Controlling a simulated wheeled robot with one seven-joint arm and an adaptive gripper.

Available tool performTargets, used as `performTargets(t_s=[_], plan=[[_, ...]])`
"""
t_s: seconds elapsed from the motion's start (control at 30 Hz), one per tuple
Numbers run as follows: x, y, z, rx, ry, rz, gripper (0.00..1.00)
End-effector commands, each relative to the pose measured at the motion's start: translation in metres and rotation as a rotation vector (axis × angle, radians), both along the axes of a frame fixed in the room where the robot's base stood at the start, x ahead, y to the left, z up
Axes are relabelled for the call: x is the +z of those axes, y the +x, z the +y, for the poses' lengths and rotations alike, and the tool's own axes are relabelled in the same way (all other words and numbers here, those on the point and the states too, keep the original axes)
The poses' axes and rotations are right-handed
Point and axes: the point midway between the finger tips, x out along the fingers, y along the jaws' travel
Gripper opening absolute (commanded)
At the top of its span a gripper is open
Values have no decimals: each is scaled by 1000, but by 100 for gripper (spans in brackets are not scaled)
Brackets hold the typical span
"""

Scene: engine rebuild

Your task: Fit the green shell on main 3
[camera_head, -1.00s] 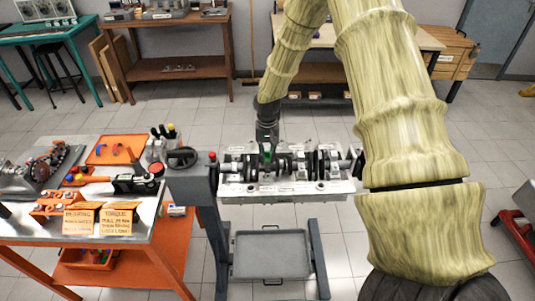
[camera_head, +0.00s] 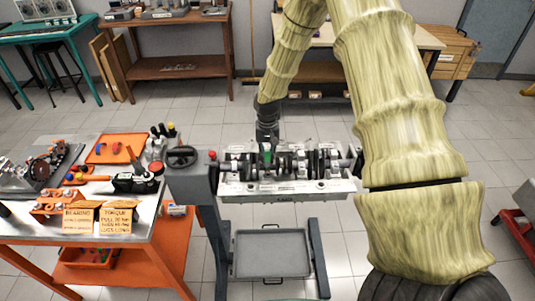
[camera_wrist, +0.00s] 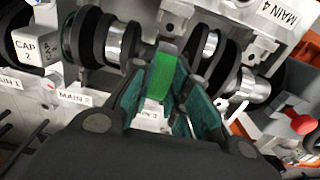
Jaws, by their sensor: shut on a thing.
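The green shell (camera_wrist: 161,77) is between the fingertips of my gripper (camera_wrist: 165,92) in the wrist view, and the gripper is shut on it. It is held at the crankshaft (camera_wrist: 115,42), beside bright journals, just above a label partly hidden by the fingers that ends in 3. I cannot tell whether the shell touches the journal. In the head view the engine block (camera_head: 285,188) sits on its stand, and my gripper (camera_head: 266,155) is over its middle with a small bit of green showing.
In the wrist view a cap marked 2 (camera_wrist: 36,47) stands at the left, and a red knob (camera_wrist: 301,124) at the right. In the head view an orange-legged bench (camera_head: 150,215) with tools and two cards is left of the stand. A grey tray (camera_head: 270,255) is below the block.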

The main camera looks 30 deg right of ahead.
Motion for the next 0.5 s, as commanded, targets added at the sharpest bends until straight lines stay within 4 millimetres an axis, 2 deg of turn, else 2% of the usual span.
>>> performTargets(t_s=[0.5], plan=[[-6,0,0,0,0,0,0]])
